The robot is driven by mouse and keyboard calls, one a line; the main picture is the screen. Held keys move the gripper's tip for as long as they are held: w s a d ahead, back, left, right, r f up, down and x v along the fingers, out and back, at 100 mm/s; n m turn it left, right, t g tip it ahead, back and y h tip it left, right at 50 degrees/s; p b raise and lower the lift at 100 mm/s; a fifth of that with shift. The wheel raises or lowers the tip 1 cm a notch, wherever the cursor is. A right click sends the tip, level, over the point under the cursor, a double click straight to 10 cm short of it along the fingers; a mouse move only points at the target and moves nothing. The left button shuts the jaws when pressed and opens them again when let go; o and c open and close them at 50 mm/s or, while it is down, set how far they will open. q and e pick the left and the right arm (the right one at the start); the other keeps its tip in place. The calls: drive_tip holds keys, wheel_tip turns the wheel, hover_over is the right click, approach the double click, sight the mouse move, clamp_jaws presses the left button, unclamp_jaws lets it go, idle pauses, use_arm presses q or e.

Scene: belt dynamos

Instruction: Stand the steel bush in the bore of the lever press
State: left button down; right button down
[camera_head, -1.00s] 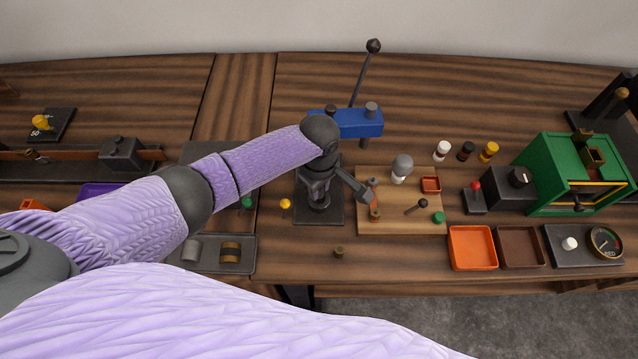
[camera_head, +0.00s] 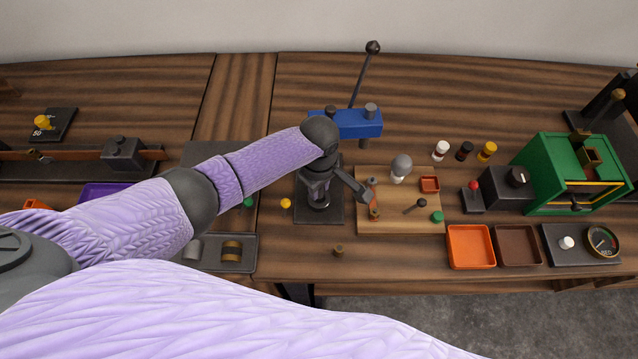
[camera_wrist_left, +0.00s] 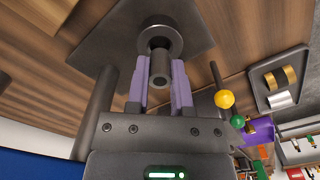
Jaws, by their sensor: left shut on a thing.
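The steel bush (camera_wrist_left: 159,68) is a small dark grey cylinder with a round hole in its end. My left gripper (camera_wrist_left: 161,85) is shut on it, with a purple finger on each side. In the left wrist view the bush lines up with the round bore ring (camera_wrist_left: 161,31) of the lever press and overlaps its edge. I cannot tell whether its end has entered the bore. In the head view my left gripper (camera_head: 319,192) points down over the dark press base (camera_head: 334,212), below the blue press head (camera_head: 350,124), and hides the bush. My right gripper is not in view.
The press lever (camera_head: 364,78) rises behind the head. A wooden board (camera_head: 400,222) with small tools lies right of the base. A grey tray (camera_head: 248,264) with cylinders is at left.

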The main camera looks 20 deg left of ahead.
use_arm(q)
drive_tip(key=shift+r, duration=0.1)
drive_tip(key=shift+f, duration=0.45)
drive_tip(key=shift+f+b, duration=0.65)
drive_tip(key=shift+c, duration=2.1)
unclamp_jaws()
drive_tip(key=shift+r, duration=0.1)
wheel_tip(320, 180, up, 9)
drive_tip(key=p, duration=0.4)
drive_tip(key=shift+r, duration=0.5)
drive_tip(key=shift+f, duration=0.1)
